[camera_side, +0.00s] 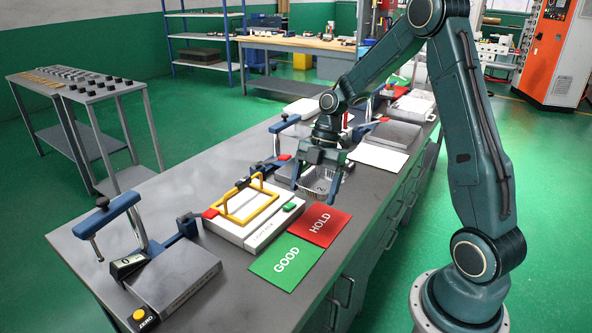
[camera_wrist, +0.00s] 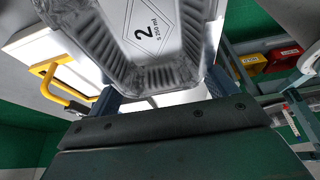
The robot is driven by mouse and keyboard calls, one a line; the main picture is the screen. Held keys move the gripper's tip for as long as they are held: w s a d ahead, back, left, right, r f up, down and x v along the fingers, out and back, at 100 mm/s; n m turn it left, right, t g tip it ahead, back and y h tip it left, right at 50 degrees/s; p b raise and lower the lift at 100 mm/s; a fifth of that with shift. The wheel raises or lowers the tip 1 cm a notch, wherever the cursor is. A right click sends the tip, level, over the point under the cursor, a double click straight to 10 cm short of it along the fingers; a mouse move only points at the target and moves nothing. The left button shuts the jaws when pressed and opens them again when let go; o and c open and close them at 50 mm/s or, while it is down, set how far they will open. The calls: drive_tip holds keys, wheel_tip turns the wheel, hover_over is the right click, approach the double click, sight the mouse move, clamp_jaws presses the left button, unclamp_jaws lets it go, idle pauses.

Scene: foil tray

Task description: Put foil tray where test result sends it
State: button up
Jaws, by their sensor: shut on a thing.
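My gripper (camera_side: 315,190) is shut on the foil tray (camera_side: 318,178), over the bench behind the red card. In the wrist view, the silver foil tray (camera_wrist: 178,78) lies between the fingers, and a label with a 2 shows inside it. I cannot tell whether the tray touches the bench. The green GOOD card (camera_side: 287,262) and the red HOLD card (camera_side: 320,226) lie side by side at the bench's right edge, both bare. A white tester (camera_side: 236,232) with a yellow handle (camera_side: 247,203) stands left of the cards; its red (camera_side: 210,213) and green (camera_side: 289,207) blocks show no readable result.
A grey plate station with a blue clamp arm (camera_side: 118,208), a small display (camera_side: 127,265) and a yellow button (camera_side: 139,314) stands at the near left. Another blue clamp (camera_side: 284,123) rises behind my gripper. A white sheet (camera_side: 378,158) and grey plate (camera_side: 391,134) lie farther back.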

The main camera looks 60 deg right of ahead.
drive_tip(key=shift+s+a+f, duration=0.35)
drive_tip(key=shift+a+f, duration=0.15)
drive_tip(key=shift+f, duration=0.05)
drive_tip(key=shift+s+a+f, duration=0.3)
drive_tip(key=shift+a+f, duration=0.15)
drive_tip(key=shift+f, duration=0.1)
drive_tip(key=shift+f, duration=0.2)
drive_tip(key=shift+f, duration=3)
drive_tip(key=shift+f, duration=0.3)
drive_tip(key=o, duration=0.8)
drive_tip(key=shift+r, duration=0.1)
approach(316, 193)
drive_tip(key=f, duration=0.2)
drive_tip(key=d+f, duration=0.2)
drive_tip(key=f, duration=0.1)
drive_tip(key=shift+w+f, duration=0.3)
drive_tip(key=shift+a, duration=0.1)
